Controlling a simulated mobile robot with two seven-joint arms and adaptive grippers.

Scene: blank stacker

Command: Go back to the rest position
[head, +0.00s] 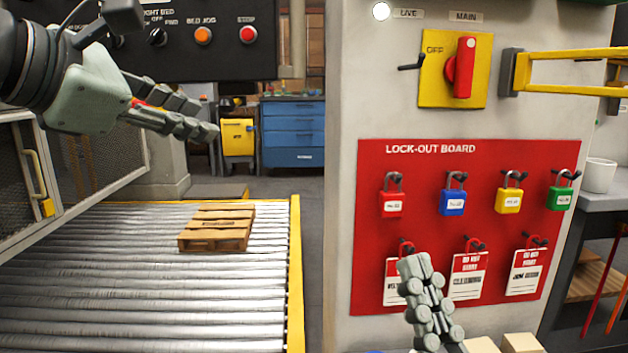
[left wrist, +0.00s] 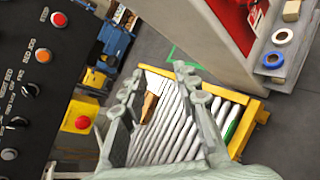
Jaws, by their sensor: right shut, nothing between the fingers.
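My left gripper (head: 205,117) is in the upper left of the head view, in the air below the control panel and above the roller bed. In the left wrist view its two fingers (left wrist: 158,72) stand apart with nothing held between them. My right gripper (head: 410,262) reaches up from the bottom of the head view, in front of the lower part of the lock-out board (head: 468,222). It is shut and holds nothing. It partly covers the leftmost tag on the board.
A small wooden pallet (head: 217,228) lies on the roller bed (head: 130,285). The control panel (head: 180,62) hangs close to my left arm. Padlocks and tags hang on the board, below the yellow main switch plate (head: 435,78). A yellow bar (head: 570,70) juts out at upper right.

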